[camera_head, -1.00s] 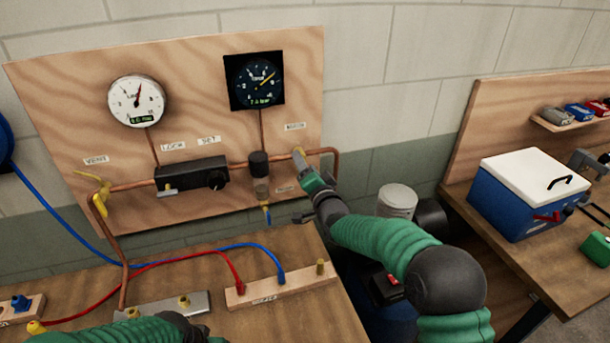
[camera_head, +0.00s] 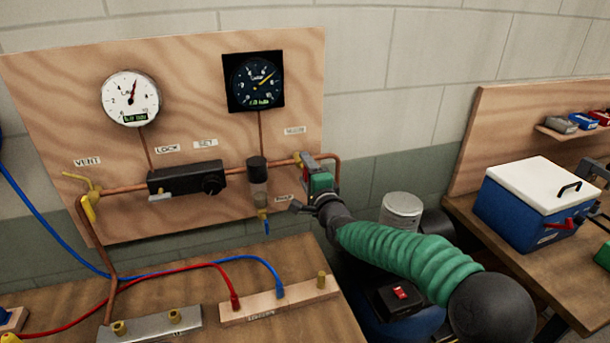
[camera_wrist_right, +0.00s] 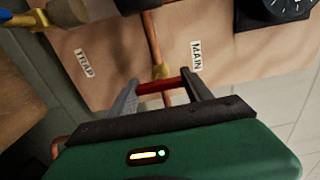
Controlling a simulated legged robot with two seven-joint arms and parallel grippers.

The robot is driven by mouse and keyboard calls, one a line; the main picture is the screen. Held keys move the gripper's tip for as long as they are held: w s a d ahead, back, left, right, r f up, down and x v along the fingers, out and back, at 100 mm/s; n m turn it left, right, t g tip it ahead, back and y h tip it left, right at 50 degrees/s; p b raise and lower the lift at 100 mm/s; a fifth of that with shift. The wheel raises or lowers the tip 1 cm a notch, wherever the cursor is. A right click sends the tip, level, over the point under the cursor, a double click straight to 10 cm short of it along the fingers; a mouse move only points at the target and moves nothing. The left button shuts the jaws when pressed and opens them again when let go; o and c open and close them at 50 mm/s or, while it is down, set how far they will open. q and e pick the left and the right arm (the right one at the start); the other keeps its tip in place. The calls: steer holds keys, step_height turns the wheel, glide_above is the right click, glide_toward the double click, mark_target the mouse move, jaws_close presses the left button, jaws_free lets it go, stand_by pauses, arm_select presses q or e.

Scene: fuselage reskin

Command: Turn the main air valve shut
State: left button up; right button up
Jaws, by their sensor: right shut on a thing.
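The main air valve is a small brass body (camera_head: 298,158) on the copper pipe at the right of the wooden panel, under a label. In the right wrist view its brass body (camera_wrist_right: 161,71) sits beside the MAIN label (camera_wrist_right: 197,55), and its red handle (camera_wrist_right: 163,87) lies across between my fingers. My right gripper (camera_head: 309,163) is at the valve; in the right wrist view the gripper (camera_wrist_right: 164,90) is shut on the red handle, a finger at each end. In the head view the gripper hides most of the handle. My left gripper is not in view.
The panel carries a white gauge (camera_head: 131,99), a dark gauge (camera_head: 254,82), a black regulator (camera_head: 187,178) and a filter (camera_head: 257,170) close left of the valve. Hoses cross the bench below. A grey canister (camera_head: 401,211) stands right of my right gripper, near my forearm.

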steer(key=shift+d+f, duration=0.1)
steer(key=shift+f, duration=0.05)
steer(key=o, duration=1)
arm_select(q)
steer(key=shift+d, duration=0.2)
arm_select(e)
steer(key=o, duration=0.4)
steer(key=shift+d, duration=0.15)
steer(key=shift+c, duration=0.2)
arm_select(q)
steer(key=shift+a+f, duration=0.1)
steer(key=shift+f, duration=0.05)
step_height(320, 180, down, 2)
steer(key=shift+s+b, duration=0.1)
steer(key=shift+b, duration=1.1)
arm_select(e)
steer(key=v, duration=1.6)
steer(key=shift+s, duration=0.35)
